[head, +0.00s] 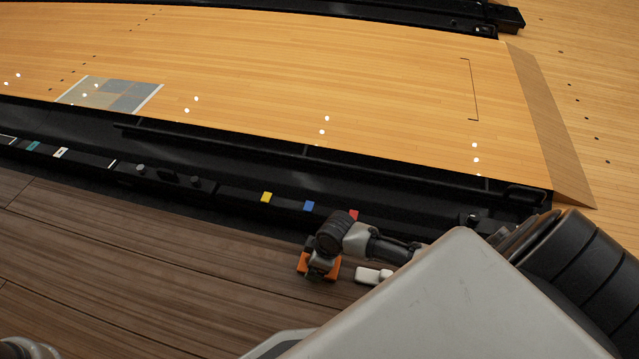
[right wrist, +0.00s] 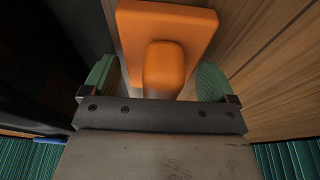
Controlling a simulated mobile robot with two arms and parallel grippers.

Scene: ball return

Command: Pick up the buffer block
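The buffer block is an orange plate with a raised rounded handle. In the right wrist view the block (right wrist: 163,22) lies just beyond my right gripper (right wrist: 158,75), with its handle between the two green fingers. Gaps show on both sides of the handle, so the gripper is open around it and not clamped. In the head view the orange block (head: 304,267) is on the dark wood floor beside the black gutter edge, partly hidden under my right gripper (head: 319,264). My left gripper is not in view.
A small white object (head: 373,275) is to the right of the block. The black ledge (head: 235,193) behind it carries yellow (head: 266,197), blue (head: 309,206) and red (head: 353,215) patches. The bowling lane (head: 300,70) lies beyond. The wood floor (head: 150,265) to the left is clear.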

